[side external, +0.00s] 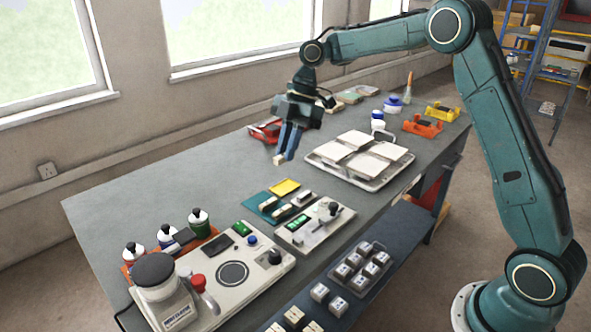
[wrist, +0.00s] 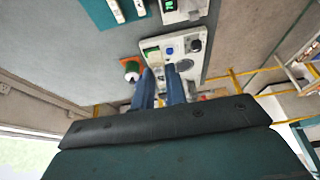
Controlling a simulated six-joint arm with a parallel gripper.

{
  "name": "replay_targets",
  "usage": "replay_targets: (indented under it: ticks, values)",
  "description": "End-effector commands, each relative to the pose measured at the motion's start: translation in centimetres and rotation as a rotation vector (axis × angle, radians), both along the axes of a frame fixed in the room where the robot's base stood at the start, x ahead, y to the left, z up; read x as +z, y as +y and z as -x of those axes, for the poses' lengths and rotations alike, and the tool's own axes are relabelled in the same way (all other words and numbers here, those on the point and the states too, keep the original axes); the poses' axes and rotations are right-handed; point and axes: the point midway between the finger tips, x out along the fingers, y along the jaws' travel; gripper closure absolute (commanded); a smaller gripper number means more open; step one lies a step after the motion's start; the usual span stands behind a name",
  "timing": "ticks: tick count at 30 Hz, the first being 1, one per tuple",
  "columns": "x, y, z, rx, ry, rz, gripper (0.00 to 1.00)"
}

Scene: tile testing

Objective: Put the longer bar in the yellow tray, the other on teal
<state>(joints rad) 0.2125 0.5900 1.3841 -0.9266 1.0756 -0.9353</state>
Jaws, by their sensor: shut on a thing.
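My gripper (side external: 286,155) is raised above the bench, shut on a small cream bar (side external: 279,160) at its fingertips. I cannot tell whether this bar is the longer one. The yellow tray (side external: 285,186) lies flat on the bench below and looks empty. The teal mat (side external: 252,199) lies in front of the tray, with small pale bars (side external: 268,203) on it. In the wrist view my fingers (wrist: 160,72) point away from the camera, and the held bar cannot be made out. The teal mat (wrist: 98,12) shows at the top there.
A grey instrument with a green display (side external: 300,222) stands beside the mat. A larger control panel (side external: 232,272) and several bottles (side external: 166,236) are at the front left. A tray of white tiles (side external: 325,158) lies right of my gripper. The bench's back left is clear.

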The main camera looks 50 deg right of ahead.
Motion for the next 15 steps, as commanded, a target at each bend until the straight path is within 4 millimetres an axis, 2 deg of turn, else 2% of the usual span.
replay_targets:
  ticks: [6,15]
  values:
    - [-2.4,-0.3,-3.6,0.001,0.001,-0.002,1.0]
    - [-6.2,-0.7,-7.6,0.001,0.003,0.0,1.0]
